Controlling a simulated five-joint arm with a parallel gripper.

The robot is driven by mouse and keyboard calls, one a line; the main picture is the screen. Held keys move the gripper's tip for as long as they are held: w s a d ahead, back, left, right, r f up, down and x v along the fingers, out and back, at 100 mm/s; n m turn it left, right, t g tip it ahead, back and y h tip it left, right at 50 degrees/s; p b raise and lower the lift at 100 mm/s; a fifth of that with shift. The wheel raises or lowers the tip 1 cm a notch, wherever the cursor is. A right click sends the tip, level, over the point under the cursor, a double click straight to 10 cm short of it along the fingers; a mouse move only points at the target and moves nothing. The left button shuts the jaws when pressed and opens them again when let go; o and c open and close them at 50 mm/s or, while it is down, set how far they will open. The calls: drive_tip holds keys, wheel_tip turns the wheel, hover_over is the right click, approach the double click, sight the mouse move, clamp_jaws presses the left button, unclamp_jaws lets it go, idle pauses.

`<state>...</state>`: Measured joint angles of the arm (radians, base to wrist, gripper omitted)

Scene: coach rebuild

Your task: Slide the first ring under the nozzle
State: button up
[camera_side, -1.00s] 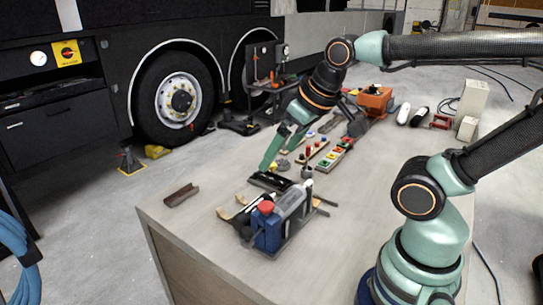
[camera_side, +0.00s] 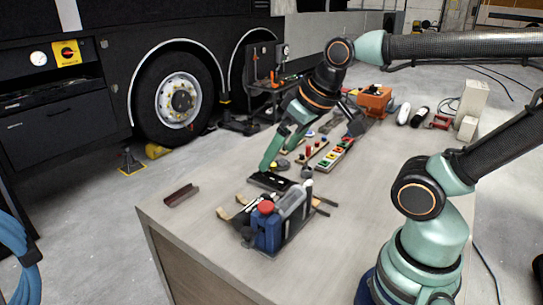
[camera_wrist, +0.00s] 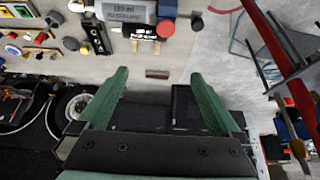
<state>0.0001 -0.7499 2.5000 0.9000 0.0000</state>
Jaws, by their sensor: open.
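My gripper (camera_side: 274,158) is open and low over the workbench, with its green fingers close to a black tray-like piece (camera_side: 270,182) in the side view. A small grey disc (camera_side: 283,165) lies just behind the fingers in the side view. A grey round piece (camera_wrist: 197,23) shows near the top of the wrist view. I cannot tell which piece is the first ring, and I cannot clearly make out the nozzle.
A blue unit with a red cap (camera_side: 266,207) and a grey bottle (camera_side: 293,199) stand near the bench front. A brown channel piece (camera_side: 181,195) lies at the left. Coloured-button strips (camera_side: 333,155) and an orange box (camera_side: 374,100) stand farther back.

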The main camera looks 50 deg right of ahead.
drive_tip(key=shift+w, duration=0.1)
drive_tip(key=c, duration=0.7)
drive_tip(key=w+d+m, duration=0.1)
drive_tip(key=w+d, duration=0.2)
drive_tip(key=w+d+f+m, duration=0.1)
drive_tip(key=w+d, duration=0.2)
drive_tip(key=w+d+m+h, duration=0.1)
drive_tip(key=w+d, duration=0.2)
drive_tip(key=shift+w+d+f+m+g, duration=0.1)
drive_tip(key=shift+w+f+m+g, duration=0.3)
drive_tip(key=shift+c, duration=0.7)
drive_tip(key=m+h, duration=0.1)
drive_tip(key=m, duration=0.3)
approach(273, 165)
drive_tip(key=shift+g, duration=0.4)
drive_tip(key=x, duration=0.4)
drive_tip(key=w+x, duration=0.1)
drive_tip(key=x, duration=0.3)
drive_tip(key=shift+w+d, duration=0.1)
drive_tip(key=shift+d, duration=0.1)
drive_tip(key=c, duration=0.7)
clamp_jaws()
